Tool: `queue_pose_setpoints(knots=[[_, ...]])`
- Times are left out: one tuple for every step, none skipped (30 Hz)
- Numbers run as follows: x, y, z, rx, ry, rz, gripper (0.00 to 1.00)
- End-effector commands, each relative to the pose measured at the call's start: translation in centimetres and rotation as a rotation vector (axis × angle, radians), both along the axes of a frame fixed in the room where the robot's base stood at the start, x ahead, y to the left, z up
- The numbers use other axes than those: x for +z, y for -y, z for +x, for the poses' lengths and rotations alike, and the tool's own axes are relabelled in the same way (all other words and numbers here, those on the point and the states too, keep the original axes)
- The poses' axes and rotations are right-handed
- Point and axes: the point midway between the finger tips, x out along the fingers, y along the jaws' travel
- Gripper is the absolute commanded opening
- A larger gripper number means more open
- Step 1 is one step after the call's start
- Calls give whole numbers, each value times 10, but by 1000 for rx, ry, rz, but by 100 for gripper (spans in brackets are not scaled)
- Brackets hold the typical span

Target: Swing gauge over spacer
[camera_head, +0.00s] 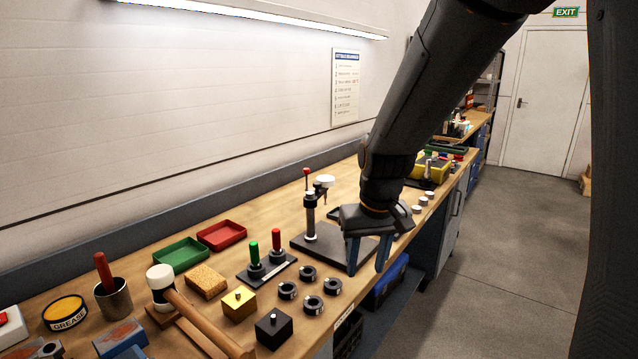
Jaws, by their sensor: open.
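The gauge (325,181) is a pale round head on a short arm near the top of a dark upright post (310,215). The post has a red knob on top and stands on a black base plate (318,247). My gripper (367,264) points down at the right part of the plate, right of the post. Its blue fingers are apart with nothing visible between them. I cannot tell which piece is the spacer; several black rings (308,273) lie in front of the plate, and small white-topped discs (417,209) sit right of my wrist.
A holder with green and red handles (266,268) stands left of the plate. Yellow (239,303) and black (273,328) blocks, a mallet (190,310), and green (181,252) and red (221,235) trays are farther left. The bench's front edge is close to my gripper.

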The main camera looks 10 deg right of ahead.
Motion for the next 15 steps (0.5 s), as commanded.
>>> queue_pose_setpoints(knots=[[7, -4, 35, 12, 20, 2, 40], [15, -6, 53, 19, 30, 3, 40], [24, -9, 76, 32, 43, 4, 40], [31, -11, 93, 40, 52, 5, 40], [38, -13, 109, 47, 63, 6, 40], [48, -17, 131, 58, 76, 7, 40], [56, -20, 146, 68, 86, 9, 40], [63, -22, 161, 76, 96, 10, 40], [74, -26, 180, 87, 109, 13, 40], [82, -29, 194, 96, 120, 14, 40], [89, -32, 207, 105, 129, 14, 40], [99, -35, 222, 116, 141, 16, 40], [105, -37, 232, 123, 149, 16, 40], [112, -39, 242, 129, 157, 17, 40], [120, -42, 252, 138, 166, 18, 40]])
